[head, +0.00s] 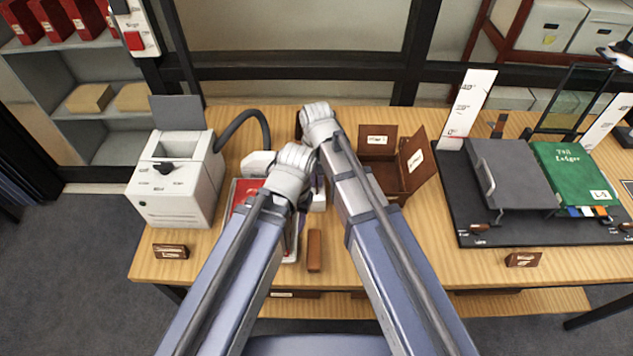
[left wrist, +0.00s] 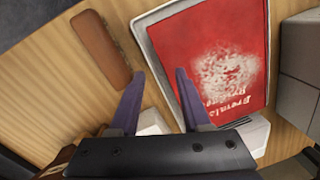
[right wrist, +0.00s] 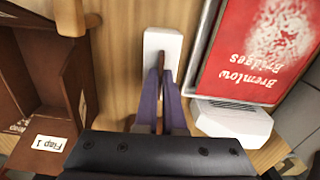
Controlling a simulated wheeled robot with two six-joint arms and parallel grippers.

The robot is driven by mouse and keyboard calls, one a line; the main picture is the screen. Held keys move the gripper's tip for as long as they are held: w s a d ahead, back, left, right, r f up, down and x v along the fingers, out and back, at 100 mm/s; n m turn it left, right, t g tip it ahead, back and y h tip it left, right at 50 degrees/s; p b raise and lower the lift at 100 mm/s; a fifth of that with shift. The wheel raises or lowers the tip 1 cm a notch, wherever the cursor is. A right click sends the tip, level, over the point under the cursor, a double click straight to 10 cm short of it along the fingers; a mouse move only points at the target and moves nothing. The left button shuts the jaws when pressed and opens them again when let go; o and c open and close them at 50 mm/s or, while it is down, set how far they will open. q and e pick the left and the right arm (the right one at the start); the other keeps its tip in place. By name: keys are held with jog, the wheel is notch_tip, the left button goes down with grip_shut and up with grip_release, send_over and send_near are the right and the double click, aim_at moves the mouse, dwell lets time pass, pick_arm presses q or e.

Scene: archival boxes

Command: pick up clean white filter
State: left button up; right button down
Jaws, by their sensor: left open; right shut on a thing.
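A small white block (right wrist: 163,43), which looks like the clean white filter, is at the fingertips of my right gripper (right wrist: 162,75). This gripper is shut on a thin reddish-brown piece at the block, apparently its tab. In the head view the block (head: 319,203) shows between my arms, partly hidden. I cannot tell whether it is clear of the table. My left gripper (left wrist: 158,75) is open. Its fingers are apart beside the red book (left wrist: 215,65), and a white part (left wrist: 151,122) shows between them, lower down.
A brown block (head: 314,250) lies in front of the grippers. An open brown box (head: 415,165) stands to the right, a white machine (head: 172,185) with a hose to the left. A dark board (head: 520,232) bears a grey slab and a green ledger (head: 570,172). Front table edge is near.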

notch_tip(320, 180, up, 10)
jog(key=p, duration=0.9)
jog(key=shift+p, duration=0.3)
